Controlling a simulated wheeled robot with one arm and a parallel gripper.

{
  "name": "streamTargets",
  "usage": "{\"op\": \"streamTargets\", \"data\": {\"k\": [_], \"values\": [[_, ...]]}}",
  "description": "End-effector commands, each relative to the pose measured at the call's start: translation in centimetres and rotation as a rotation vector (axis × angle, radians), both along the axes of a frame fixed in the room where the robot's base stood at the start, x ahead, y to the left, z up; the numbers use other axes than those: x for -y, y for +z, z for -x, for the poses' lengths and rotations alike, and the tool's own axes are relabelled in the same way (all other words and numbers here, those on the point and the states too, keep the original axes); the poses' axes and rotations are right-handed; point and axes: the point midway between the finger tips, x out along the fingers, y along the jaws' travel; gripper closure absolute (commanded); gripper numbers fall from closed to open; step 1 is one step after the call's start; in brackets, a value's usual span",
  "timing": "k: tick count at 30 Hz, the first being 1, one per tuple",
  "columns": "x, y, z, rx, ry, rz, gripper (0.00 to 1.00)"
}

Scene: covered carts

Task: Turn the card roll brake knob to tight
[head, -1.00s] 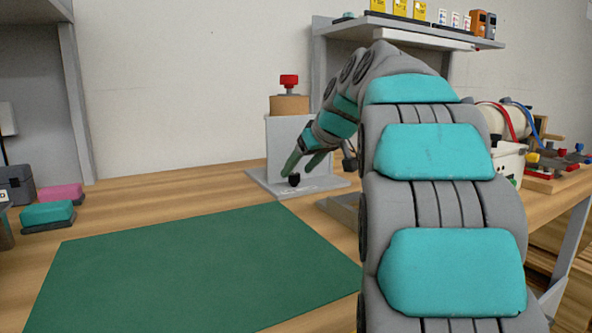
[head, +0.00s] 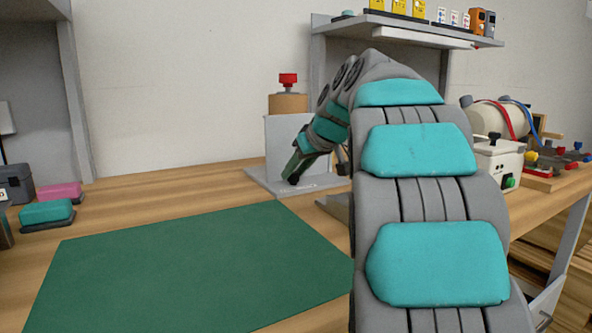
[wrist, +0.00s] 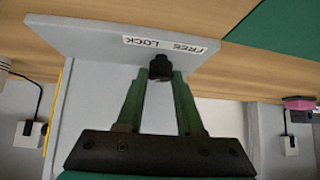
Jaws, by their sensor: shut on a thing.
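A small black knob (wrist: 160,66) stands on the grey base plate (wrist: 120,35) of the roll stand, beside a white label (wrist: 163,44) reading FREE and LOCK. My gripper (wrist: 160,76) has its green fingertips shut on this knob, one on each side; in the head view my gripper (head: 294,178) hides the knob. In the head view the stand has a grey upright plate (head: 283,138), a brown card roll (head: 288,103) behind it and a red knob (head: 288,79) on top. The knob's pointer direction cannot be made out.
A green mat (head: 190,265) covers the front of the wooden bench. A teal block (head: 46,212) and a pink block (head: 60,191) lie at left. A shelf (head: 400,32) hangs over the right side, with a white box (head: 496,158) at right.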

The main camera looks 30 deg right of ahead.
Motion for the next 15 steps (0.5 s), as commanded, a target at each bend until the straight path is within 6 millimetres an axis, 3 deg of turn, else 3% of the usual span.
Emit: {"op": "streamTargets", "data": {"k": [3, 15], "values": [[0.00, 0.00, 0.00, 0.000, 0.000, 0.000, 1.00], [-0.07, 0.08, 0.04, 0.000, -0.022, -0.001, 1.00]]}}
